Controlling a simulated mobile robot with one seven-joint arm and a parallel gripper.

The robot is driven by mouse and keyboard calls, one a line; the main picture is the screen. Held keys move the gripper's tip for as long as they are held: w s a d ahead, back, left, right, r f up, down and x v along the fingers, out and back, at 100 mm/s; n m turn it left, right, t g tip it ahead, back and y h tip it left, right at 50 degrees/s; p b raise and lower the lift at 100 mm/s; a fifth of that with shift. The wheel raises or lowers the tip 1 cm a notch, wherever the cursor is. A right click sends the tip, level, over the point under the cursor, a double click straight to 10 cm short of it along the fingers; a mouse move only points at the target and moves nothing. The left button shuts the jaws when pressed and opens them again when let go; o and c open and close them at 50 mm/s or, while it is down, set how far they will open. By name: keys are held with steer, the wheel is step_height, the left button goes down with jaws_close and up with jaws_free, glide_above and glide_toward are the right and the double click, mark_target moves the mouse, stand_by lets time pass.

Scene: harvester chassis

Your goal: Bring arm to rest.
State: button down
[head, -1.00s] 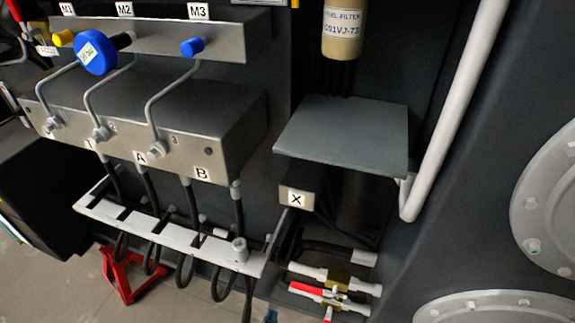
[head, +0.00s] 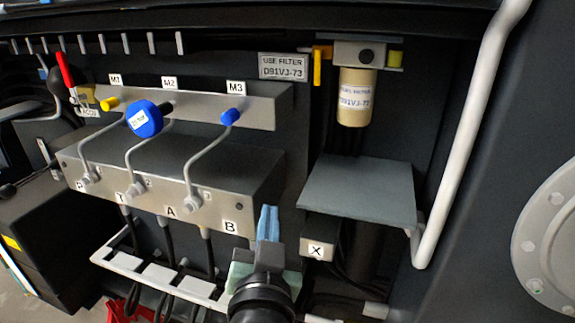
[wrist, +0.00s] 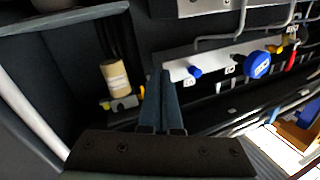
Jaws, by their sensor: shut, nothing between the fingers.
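My gripper (head: 268,222) shows at the bottom middle of the head view, its blue fingers pointing up, closed together and empty. It is in front of the lower right end of the manifold block (head: 160,165), near the label B, and left of the X box. In the wrist view the shut fingers (wrist: 170,98) stand in the middle, with nothing between them. I cannot tell from these views whether the fingers touch anything.
A grey shelf plate (head: 358,190) and a white pipe (head: 470,130) stand to the right. The fuel filter (head: 355,97) hangs above the plate. A blue gauge (head: 144,119) and bent metal lines stick out at the left. A white slotted bracket (head: 160,277) runs below the block.

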steer(key=s+d+r+n+t+p, duration=0.1)
steer(key=s+r+t, duration=0.2)
steer(key=r, duration=0.8)
steer(key=s+r+n+t, duration=0.1)
steer(key=s+r+t, duration=0.2)
steer(key=r, duration=0.9)
steer(key=s+d+r+t+p, duration=0.1)
steer(key=s+r+t, duration=0.2)
steer(key=s+r, duration=0.4)
step_height(320, 180, up, 6)
steer(key=shift+s+d+f+n+t+p, duration=0.25)
steer(key=shift+s+d+n+t+p, duration=0.05)
steer(key=shift+n+p, duration=0.1)
steer(key=c, duration=1.6)
jaws_free()
